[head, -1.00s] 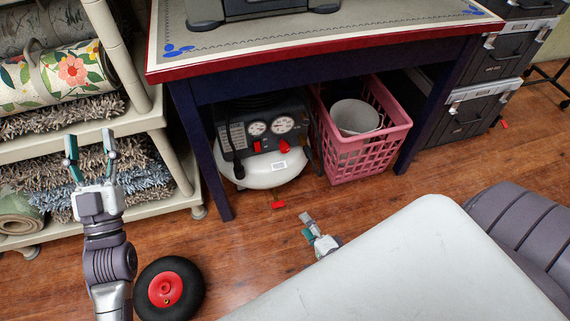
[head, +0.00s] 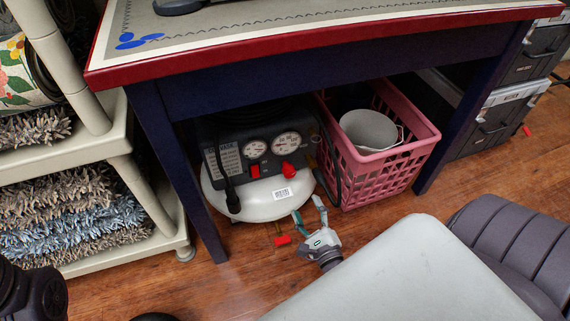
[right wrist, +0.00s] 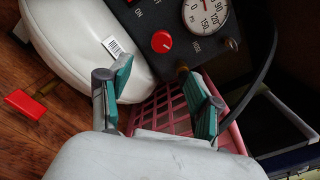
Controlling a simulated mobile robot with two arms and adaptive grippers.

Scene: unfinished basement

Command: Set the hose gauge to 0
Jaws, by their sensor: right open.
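An air compressor with a white tank (head: 262,199) and a dark panel stands under the table. The panel carries a left gauge (head: 256,149) and a right gauge (head: 287,142); the right one has a red round knob (head: 290,170) below it. In the right wrist view the gauge (right wrist: 207,15) is cut off at the top, the red knob (right wrist: 161,41) shows beside it, and small lettering below appears to read HOSE. The needle reading is unclear. My right gripper (head: 308,211) is open and empty, in front of the tank, below the knob. My left gripper is out of view.
A pink basket (head: 382,178) with a white bucket (head: 369,131) stands right of the compressor. A red valve handle (head: 283,240) sticks out low, near my right gripper. Table legs (head: 178,175) flank the space; the tabletop edge (head: 300,49) overhangs it. A shelf (head: 120,140) stands left.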

